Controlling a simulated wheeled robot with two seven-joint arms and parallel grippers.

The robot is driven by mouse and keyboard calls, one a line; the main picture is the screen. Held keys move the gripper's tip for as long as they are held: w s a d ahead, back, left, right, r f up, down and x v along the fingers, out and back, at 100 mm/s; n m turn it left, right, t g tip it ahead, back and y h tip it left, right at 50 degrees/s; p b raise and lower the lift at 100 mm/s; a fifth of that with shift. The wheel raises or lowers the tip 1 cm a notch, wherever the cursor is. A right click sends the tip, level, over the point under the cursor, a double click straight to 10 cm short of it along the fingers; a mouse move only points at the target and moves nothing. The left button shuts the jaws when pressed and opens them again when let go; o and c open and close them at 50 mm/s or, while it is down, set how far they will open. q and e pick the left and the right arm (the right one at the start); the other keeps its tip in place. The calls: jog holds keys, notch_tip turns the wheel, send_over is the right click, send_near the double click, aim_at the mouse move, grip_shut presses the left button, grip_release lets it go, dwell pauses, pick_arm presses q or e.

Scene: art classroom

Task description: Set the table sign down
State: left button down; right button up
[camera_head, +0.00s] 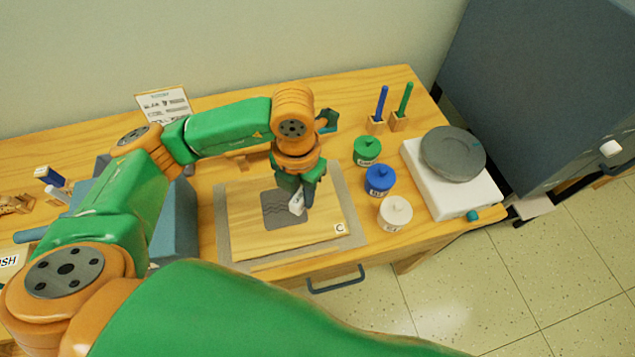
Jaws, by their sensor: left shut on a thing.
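My left gripper (303,198) points down over the wooden board (255,238) on the table. It is shut on a small white piece (297,204), which appears to be the table sign; its face is mostly hidden by the fingers. The piece is tilted and sits over the right part of a dark grey square (277,212) in the board's middle. I cannot tell whether it touches the board. My right gripper is not in view.
The board, marked C, lies on a grey mat (226,256). Green (367,150), blue (379,180) and white (395,212) jars stand to its right, beside a white scale (445,190). A framed card (165,104) stands at the back. My arm hides much of the left side.

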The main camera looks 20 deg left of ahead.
pick_arm(q)
send_over(322, 199)
jog(key=f, duration=0.6)
jog(key=shift+s, duration=0.25)
jog(key=f, duration=0.3)
jog(key=shift+w, duration=0.2)
jog(key=shift+f, duration=0.45)
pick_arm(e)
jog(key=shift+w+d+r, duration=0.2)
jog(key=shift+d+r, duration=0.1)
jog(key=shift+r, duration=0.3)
pick_arm(q)
jog(key=shift+f, duration=0.2)
jog(key=c, duration=0.7)
grip_release()
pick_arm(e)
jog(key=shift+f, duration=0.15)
pick_arm(q)
jog(key=shift+r, duration=0.15)
